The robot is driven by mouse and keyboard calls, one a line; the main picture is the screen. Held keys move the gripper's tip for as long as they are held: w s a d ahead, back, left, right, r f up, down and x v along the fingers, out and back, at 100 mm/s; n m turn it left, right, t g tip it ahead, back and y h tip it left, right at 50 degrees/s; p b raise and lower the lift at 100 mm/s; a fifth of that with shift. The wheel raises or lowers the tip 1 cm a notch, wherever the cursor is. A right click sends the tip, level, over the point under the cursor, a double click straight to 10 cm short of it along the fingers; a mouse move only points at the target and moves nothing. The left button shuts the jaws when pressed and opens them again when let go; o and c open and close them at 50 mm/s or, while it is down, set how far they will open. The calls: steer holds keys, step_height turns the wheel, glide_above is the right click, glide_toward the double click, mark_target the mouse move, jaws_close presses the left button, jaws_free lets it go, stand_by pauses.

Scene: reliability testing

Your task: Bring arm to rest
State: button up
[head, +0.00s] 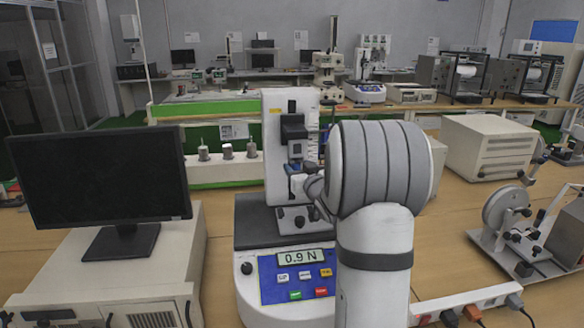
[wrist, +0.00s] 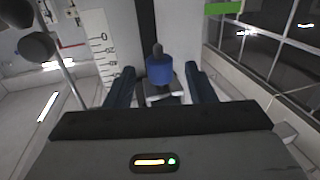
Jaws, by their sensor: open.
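My gripper (wrist: 159,69) shows in the wrist view with its two dark blue fingers apart. A blue cylindrical piece (wrist: 160,72) with a dark knob on top shows between the fingers, with a gap on each side. In the head view my arm stands large in front of the force tester (head: 277,108), and the gripper is mostly hidden behind it. The tester is a white column on a base with a blue control panel (head: 275,284). Its display (head: 304,256) reads 0.9 N.
A black monitor (head: 100,180) stands on a beige cabinet (head: 165,240) at left. A beige box (head: 488,147) and a wheeled device (head: 505,208) are at right. A power strip (head: 465,303) with plugs lies at front right. In the wrist view a scale (wrist: 98,45) stands left of the fingers.

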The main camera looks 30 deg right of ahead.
steer(key=s, duration=0.4)
steer(key=shift+s+a+b, duration=0.1)
steer(key=shift+a+b, duration=0.1)
steer(key=shift+b, duration=0.1)
steer(key=shift+a, duration=0.25)
steer(key=s+a+f+g, duration=0.3)
steer(key=s+a+g, duration=0.2)
steer(key=s, duration=0.6)
steer(key=s+a+f+g, duration=0.3)
steer(key=s+a+g, duration=0.2)
steer(key=s+a, duration=0.4)
steer(key=s+a+f+g+y, duration=0.1)
steer(key=s+a+f+g, duration=0.2)
steer(key=s, duration=0.9)
steer(key=a+g, duration=0.2)
steer(key=a, duration=0.2)
steer(key=shift+s+a+f+n, duration=0.3)
steer(key=shift+a+f+n, duration=0.05)
steer(key=shift+n, duration=0.05)
